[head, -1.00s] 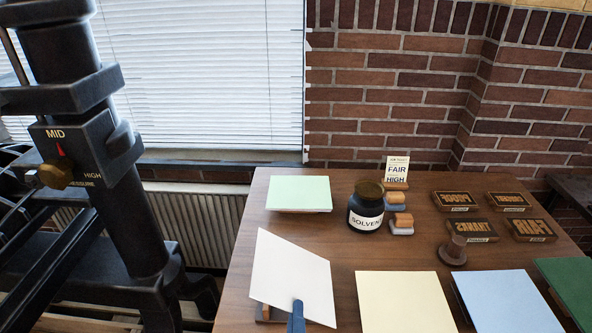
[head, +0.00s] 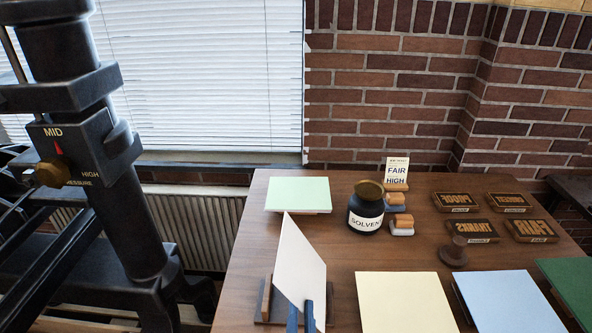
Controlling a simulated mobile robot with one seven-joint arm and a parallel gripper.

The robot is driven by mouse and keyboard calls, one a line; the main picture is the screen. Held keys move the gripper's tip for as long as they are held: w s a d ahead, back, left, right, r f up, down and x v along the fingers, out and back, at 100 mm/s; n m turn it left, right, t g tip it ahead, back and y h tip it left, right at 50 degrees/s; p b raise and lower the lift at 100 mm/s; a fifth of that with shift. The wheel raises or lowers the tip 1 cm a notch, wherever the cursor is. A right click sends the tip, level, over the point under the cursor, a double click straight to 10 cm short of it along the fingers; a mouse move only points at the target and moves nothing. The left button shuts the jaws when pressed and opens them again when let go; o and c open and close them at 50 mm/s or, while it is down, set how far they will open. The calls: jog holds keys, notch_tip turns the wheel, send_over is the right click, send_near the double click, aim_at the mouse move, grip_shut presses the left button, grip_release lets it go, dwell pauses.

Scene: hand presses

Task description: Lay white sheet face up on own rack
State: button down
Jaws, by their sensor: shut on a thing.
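The white sheet (head: 303,268) stands tilted steeply at the front of the wooden table, its near lower edge between the two blue fingers of my gripper (head: 301,315). My gripper is shut on the sheet; only its fingertips show at the bottom of the view. Below and left of the sheet is a dark rack with a wooden upright (head: 267,298), partly hidden by the sheet. I cannot tell whether the sheet touches the rack. The sheet's plain white right side shows; no print is visible on it.
A cream sheet (head: 404,302) and a blue sheet (head: 513,301) lie to the right, a green one (head: 570,285) beyond. A pale green pad (head: 298,193), a solvent jar (head: 366,208), stamps and type blocks (head: 472,231) stand farther back. A black press (head: 120,180) stands left.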

jog(key=m, duration=0.4)
jog(key=m+p, duration=0.1)
jog(key=m, duration=0.3)
jog(key=a+f+m, duration=0.1)
jog(key=m, duration=0.4)
jog(key=shift+a+f+p, duration=0.1)
jog(key=shift+p, duration=0.2)
